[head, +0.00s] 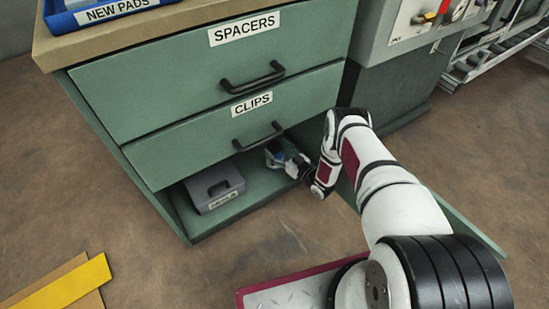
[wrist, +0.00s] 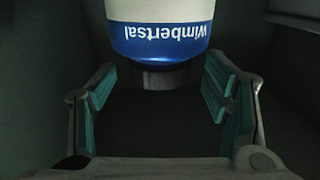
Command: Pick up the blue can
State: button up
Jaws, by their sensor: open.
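The blue can (wrist: 160,40) shows in the wrist view at the top centre, with a white upper part and a blue band lettered "Wimbertsal", upside down in this picture. Its top is cut off by the frame edge. My gripper (wrist: 160,92) is open, its teal-padded fingers to the left and right below the can, with empty space between them. The can appears at or just beyond the fingertips; I cannot tell whether it touches them. In the head view my gripper (head: 283,158) is inside the cabinet's lower compartment, and a small patch of blue shows beside it.
A grey lidded box (head: 214,187) stands left of my gripper in the same compartment (head: 232,214). The CLIPS drawer (head: 240,125) is close above, shut, under the SPACERS drawer (head: 220,70). A green panel (head: 470,228) shows right of my arm. Dark walls flank the wrist view.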

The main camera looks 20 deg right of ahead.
grip_shut()
jog(key=shift+r, duration=0.1)
